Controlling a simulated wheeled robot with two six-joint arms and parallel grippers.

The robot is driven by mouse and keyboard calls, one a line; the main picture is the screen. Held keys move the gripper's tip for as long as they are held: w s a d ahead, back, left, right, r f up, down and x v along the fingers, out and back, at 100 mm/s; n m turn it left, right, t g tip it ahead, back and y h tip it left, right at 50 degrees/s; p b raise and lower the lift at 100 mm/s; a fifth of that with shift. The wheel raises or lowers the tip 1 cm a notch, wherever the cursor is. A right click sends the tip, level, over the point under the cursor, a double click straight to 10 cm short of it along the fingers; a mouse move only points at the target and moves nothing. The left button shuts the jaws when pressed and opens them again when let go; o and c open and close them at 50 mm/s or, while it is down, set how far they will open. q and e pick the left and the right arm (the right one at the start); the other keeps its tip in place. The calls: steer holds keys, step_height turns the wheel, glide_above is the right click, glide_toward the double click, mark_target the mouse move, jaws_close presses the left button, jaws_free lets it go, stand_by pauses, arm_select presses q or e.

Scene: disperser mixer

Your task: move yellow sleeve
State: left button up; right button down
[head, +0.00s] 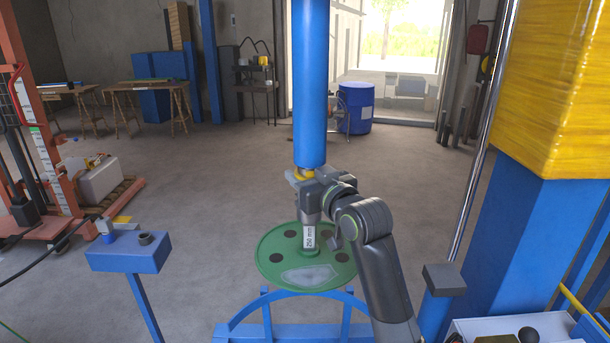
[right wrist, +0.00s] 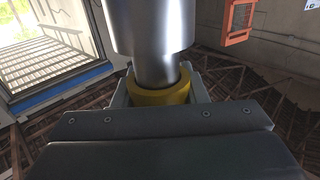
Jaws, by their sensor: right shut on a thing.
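The yellow sleeve (head: 302,174) is a small ring just below the lower end of the thick blue column (head: 310,90). My right gripper (head: 308,186) is at it, and much of the ring is hidden behind the gripper. In the right wrist view the yellow sleeve (right wrist: 160,92) sits around a bright metal shaft (right wrist: 153,50), between the jaws of my right gripper (right wrist: 160,100), which is shut on it. The shaft continues below the gripper in the head view, with a white label. My left gripper is not in view.
A green disc (head: 275,262) with dark holes lies below the gripper, over a blue curved frame (head: 240,318). A blue post with a yellow wrapped top (head: 565,90) stands close on the right. A blue stand (head: 128,254) is at left. Floor behind is open.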

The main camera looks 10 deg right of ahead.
steer(key=shift+r, duration=0.5)
steer(key=c, duration=1.1)
jaws_free()
steer(key=shift+o, duration=1.2)
steer(key=shift+w+d, duration=0.1)
steer(key=shift+d, duration=0.15)
steer(key=shift+f, duration=0.1)
